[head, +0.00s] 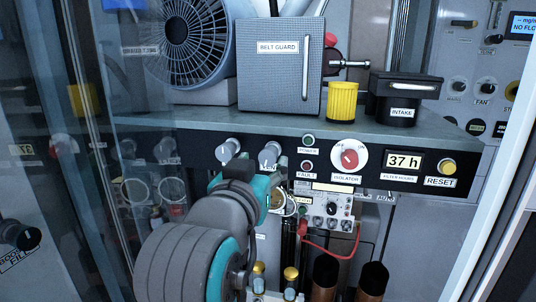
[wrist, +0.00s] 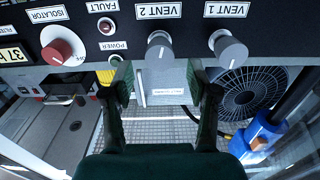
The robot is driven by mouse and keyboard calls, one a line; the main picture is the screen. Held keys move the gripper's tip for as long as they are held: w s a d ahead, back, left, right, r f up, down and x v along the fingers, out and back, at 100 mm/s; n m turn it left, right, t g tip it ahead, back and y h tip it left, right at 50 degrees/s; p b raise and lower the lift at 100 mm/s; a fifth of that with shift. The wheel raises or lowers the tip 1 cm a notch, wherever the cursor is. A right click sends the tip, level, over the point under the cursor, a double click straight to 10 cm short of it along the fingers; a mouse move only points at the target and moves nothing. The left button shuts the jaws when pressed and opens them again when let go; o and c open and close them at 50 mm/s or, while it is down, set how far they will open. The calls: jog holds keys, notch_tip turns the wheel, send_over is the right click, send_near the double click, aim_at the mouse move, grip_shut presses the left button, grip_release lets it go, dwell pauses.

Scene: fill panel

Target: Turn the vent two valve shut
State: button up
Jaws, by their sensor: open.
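The vent two valve is a grey knob (wrist: 160,50) on the dark panel, labelled VENT 2 in the wrist view, with a pale pointer line on its face. It also shows in the head view (head: 269,157), partly hidden by my gripper. My gripper (wrist: 166,88) is open and empty in the wrist view. Its two fingers stand apart on either side of the knob's line, apart from it as far as I can tell. In the head view my gripper (head: 262,177) is just below and in front of the knob.
The similar VENT 1 knob (wrist: 228,47) is close beside it. The red isolator knob (head: 349,158), the power light (head: 309,140) and the fault light (head: 307,166) are on the other side. A shelf (head: 420,124) above bears the belt guard (head: 265,75) and yellow cap (head: 342,102).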

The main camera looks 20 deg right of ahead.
aim_at(267, 157)
jog(key=shift+x, duration=2.6)
grip_shut()
